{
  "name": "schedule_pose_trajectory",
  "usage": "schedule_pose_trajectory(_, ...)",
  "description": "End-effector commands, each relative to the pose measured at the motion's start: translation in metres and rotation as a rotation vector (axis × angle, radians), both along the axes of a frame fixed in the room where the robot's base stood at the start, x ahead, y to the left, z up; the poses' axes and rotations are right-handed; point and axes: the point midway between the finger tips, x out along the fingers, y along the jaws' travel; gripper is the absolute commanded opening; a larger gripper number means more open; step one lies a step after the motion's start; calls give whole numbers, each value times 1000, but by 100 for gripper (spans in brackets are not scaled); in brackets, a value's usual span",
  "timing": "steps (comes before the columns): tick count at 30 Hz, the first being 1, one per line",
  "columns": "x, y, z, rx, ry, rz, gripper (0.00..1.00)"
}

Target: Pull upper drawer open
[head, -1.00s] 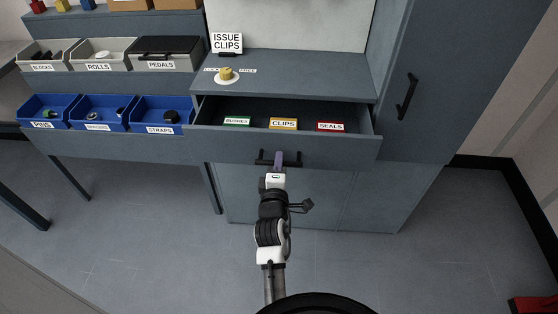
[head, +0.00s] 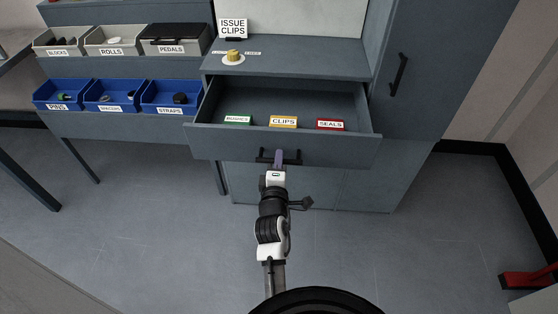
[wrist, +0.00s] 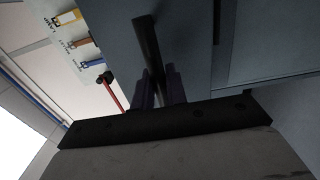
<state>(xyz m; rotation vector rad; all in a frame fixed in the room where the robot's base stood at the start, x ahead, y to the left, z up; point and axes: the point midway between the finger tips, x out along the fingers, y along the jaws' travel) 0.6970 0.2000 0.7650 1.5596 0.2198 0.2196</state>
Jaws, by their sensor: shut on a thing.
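The upper drawer (head: 220,140) stands pulled out from the grey cabinet, and its inside shows from above. Its black bar handle (head: 265,157) is on the middle of the drawer front. My gripper (head: 279,157) is shut on this handle. In the wrist view the handle (wrist: 147,42) runs between the two fingers of my gripper (wrist: 160,88). Inside the drawer are a green label marked bushes (head: 237,120), a yellow label marked clips (head: 284,121) and a red label marked seals (head: 330,125). What lies behind these labels cannot be made out.
A yellow part on a white disc (head: 233,57) and an "ISSUE CLIPS" sign (head: 232,29) stand on the cabinet top. Blue bins (head: 115,97) line the left. A tall cabinet door with a black handle (head: 398,75) is on the right. The floor in front is clear.

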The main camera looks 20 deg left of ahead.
Motion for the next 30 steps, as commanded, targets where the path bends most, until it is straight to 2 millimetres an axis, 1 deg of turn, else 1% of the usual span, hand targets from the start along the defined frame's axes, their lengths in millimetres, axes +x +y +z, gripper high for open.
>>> schedule_pose_trajectory(8,0,0,0,0,-1,0,0)
schedule_pose_trajectory(9,0,0,0,0,-1,0,15)
schedule_pose_trajectory(13,0,0,0,0,-1,0,32)
schedule_pose_trajectory(30,2,0,0,0,0,0,33)
